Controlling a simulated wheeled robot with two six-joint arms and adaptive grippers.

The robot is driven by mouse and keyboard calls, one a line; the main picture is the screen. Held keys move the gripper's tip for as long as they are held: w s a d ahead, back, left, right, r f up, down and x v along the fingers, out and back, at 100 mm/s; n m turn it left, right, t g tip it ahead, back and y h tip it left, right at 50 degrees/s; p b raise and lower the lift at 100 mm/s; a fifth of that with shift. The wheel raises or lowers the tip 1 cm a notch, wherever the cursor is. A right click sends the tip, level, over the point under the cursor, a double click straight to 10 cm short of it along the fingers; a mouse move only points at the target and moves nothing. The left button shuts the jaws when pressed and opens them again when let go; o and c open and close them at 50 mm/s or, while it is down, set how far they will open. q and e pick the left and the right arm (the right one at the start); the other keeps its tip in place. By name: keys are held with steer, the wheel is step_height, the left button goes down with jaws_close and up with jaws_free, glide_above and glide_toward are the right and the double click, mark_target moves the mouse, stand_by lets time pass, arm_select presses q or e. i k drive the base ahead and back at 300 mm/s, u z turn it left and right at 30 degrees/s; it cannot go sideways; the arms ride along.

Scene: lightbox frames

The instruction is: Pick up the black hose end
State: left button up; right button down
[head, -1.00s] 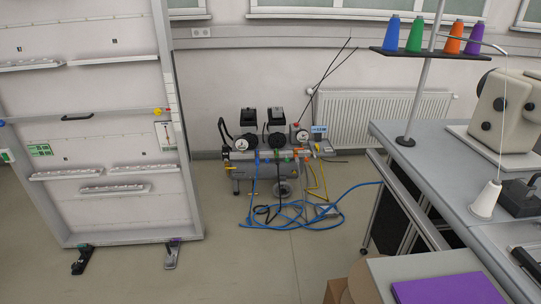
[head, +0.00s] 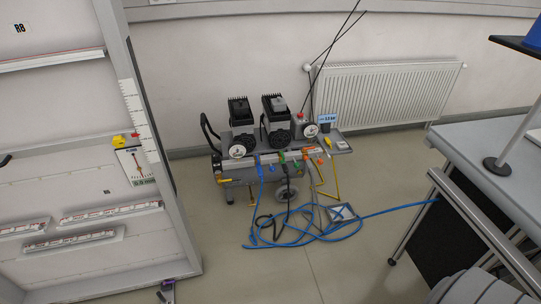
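A black hose (head: 289,185) hangs from the front of the grey compressor (head: 240,174) and runs down to the floor. There a dark loop (head: 262,222) lies among the blue hose coils (head: 300,232). I cannot make out the free end of the black hose. Blue and yellow hoses hang beside it from a row of coloured fittings (head: 290,155).
A tall white panel (head: 70,150) with shelves stands on the left. A grey table (head: 490,150) with a metal frame stands on the right. A radiator (head: 385,95) is on the back wall.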

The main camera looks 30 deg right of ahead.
mark_target(285, 167)
steer(key=i, duration=1.05)
steer(key=z, duration=0.65)
steer(key=i, duration=0.45)
steer(key=z, duration=1.8)
steer(key=i, duration=1)
